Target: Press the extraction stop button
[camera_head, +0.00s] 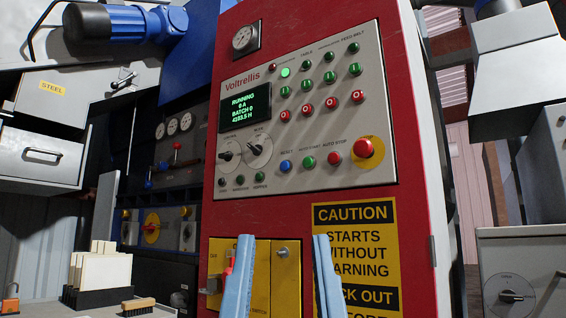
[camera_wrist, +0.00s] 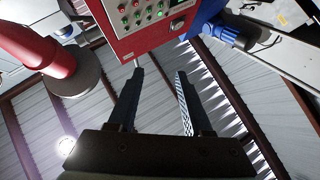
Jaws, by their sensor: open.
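The control panel (camera_head: 300,110) is a grey plate on a red cabinet (camera_head: 236,205). It carries a row of red stop buttons (camera_head: 331,103) below a row of green buttons (camera_head: 329,77). The small column labels are mostly too blurred to tell which red button is for extraction. My gripper (camera_head: 283,237) is open and empty, its two light-blue fingers pointing up below the panel, apart from the buttons. In the wrist view my gripper (camera_wrist: 160,72) shows two separated fingers, with the panel (camera_wrist: 150,12) beyond them at the top.
A large red emergency-type button on yellow (camera_head: 369,150) sits at the panel's lower right, beside a red auto stop button (camera_head: 334,158). The display (camera_head: 245,107) reads RUNNING. Yellow switch boxes (camera_head: 285,265) and a caution sign (camera_head: 355,255) are below.

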